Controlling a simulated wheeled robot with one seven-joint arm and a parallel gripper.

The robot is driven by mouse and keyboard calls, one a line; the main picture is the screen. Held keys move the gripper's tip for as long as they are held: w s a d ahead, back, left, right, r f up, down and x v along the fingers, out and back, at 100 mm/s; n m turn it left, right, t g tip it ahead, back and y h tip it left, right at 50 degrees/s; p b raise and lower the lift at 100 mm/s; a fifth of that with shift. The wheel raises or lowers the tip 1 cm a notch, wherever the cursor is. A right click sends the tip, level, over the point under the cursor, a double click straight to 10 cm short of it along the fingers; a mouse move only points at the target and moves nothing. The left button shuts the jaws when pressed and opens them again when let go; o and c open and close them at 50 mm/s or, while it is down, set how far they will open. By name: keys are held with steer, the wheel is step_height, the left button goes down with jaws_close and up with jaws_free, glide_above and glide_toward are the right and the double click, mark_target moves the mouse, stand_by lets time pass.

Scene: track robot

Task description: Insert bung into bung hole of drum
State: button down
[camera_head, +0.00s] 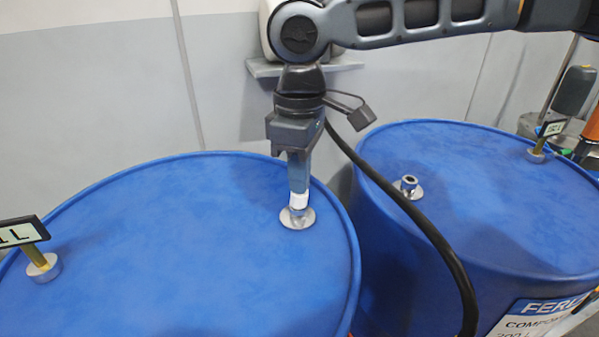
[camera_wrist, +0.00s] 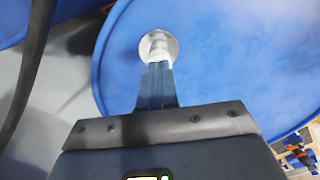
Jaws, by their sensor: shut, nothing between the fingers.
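A blue drum (camera_head: 180,270) stands at the left, with a round silver fitting (camera_head: 297,220) on its lid near the right rim. My gripper (camera_head: 299,196) points straight down over this fitting, its fingers closed together. The fingertips, pale at their end, are at or just above the fitting; I cannot tell whether they touch it. In the wrist view the same fitting (camera_wrist: 172,44) lies right at the tips of my gripper (camera_wrist: 158,58). The fingers hide its middle, so I cannot tell whether a bung sits in the hole.
A second blue drum (camera_head: 500,190) stands close on the right, with a silver bung-like piece (camera_head: 409,186) standing on its lid. Brass posts with small black signs rise from the left lid (camera_head: 36,257) and right lid (camera_head: 538,150).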

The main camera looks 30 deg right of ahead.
steer(key=shift+f, duration=0.35)
step_height(320, 180, up, 3)
steer(key=p, duration=0.3)
steer(key=shift+r+p, duration=0.15)
steer(key=shift+p, duration=0.15)
step_height(320, 180, up, 7)
steer(key=b, duration=0.1)
steer(key=shift+r, duration=0.2)
steer(key=shift+d, duration=0.1)
